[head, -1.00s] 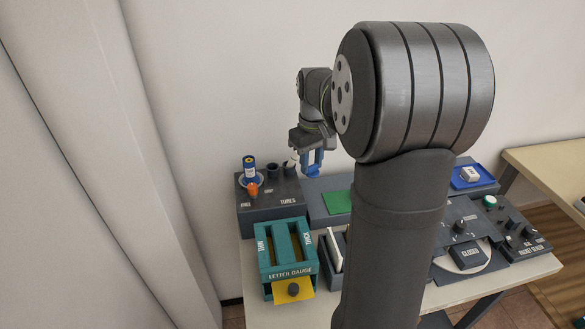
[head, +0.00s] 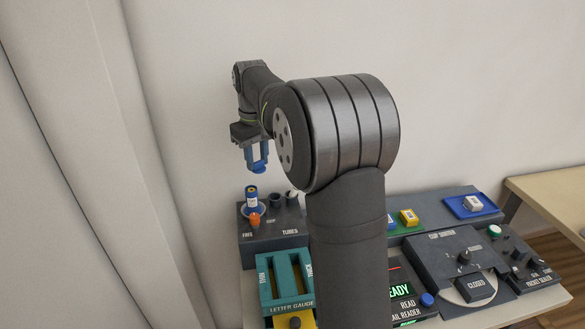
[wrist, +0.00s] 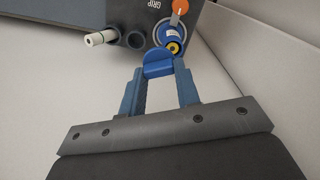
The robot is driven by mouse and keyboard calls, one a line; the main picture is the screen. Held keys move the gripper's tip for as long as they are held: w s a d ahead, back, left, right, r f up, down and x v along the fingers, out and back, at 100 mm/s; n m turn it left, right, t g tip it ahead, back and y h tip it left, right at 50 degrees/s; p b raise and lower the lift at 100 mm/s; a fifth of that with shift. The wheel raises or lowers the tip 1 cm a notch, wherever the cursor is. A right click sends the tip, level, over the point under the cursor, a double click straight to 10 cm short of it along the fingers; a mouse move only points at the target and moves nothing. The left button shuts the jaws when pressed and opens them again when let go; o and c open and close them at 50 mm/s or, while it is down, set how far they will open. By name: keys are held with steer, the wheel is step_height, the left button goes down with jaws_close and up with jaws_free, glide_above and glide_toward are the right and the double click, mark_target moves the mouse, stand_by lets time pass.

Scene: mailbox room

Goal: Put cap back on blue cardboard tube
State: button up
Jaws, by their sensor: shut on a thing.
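My gripper (head: 257,160) is shut on a blue cap (head: 260,168), which sits between its fingertips. In the wrist view the cap (wrist: 158,66) is just below and left of the tube's yellow-ringed open end (wrist: 173,47).
An orange lever (head: 254,219) stands in front of the tube. An empty socket (head: 274,200) and a pale tube (head: 292,197) are to its right. The wall is close behind. A teal letter gauge (head: 286,279) stands in front of the block.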

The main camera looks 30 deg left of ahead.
steer(key=shift+s+a+f, duration=0.2)
steer(key=shift+a+f, duration=0.2)
steer(key=shift+f, duration=0.6)
steer(key=shift+s+a+f, duration=0.2)
steer(key=shift+a+f, duration=0.15)
steer(key=shift+f, duration=0.65)
steer(key=shift+s+a+f, duration=0.2)
steer(key=shift+a+f, duration=0.2)
steer(key=shift+f, duration=0.6)
steer(key=shift+f, duration=0.15)
steer(key=o, duration=1.5)
step_height(320, 180, up, 7)
stand_by(0.4)
